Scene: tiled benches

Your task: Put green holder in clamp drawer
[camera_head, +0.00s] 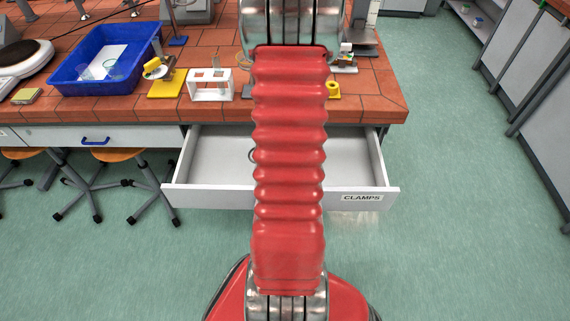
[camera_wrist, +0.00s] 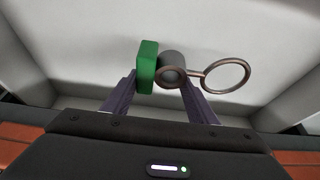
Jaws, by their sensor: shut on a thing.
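The green holder (camera_wrist: 148,67) shows in the wrist view as a green block beside a grey cylinder, with a metal ring reaching to the right. My gripper (camera_wrist: 160,90) is shut on it, with one dark finger on each side. The clamp drawer (camera_head: 220,198) is pulled open under the bench, with a CLAMPS label on its front. Its pale inside (camera_wrist: 85,45) surrounds the holder in the wrist view. How far the holder is above the drawer floor I cannot tell. In the head view my red arm hides the gripper and the drawer's middle; a dark curved edge shows beside the arm.
The tiled bench (camera_head: 60,109) carries a blue tray (camera_head: 75,84), a white rack (camera_head: 210,94), a yellow-based stand (camera_head: 166,85) and a yellow ring-shaped thing (camera_head: 333,89) near its front edge. Stools (camera_head: 120,156) stand left of the drawer. The floor to the right is clear.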

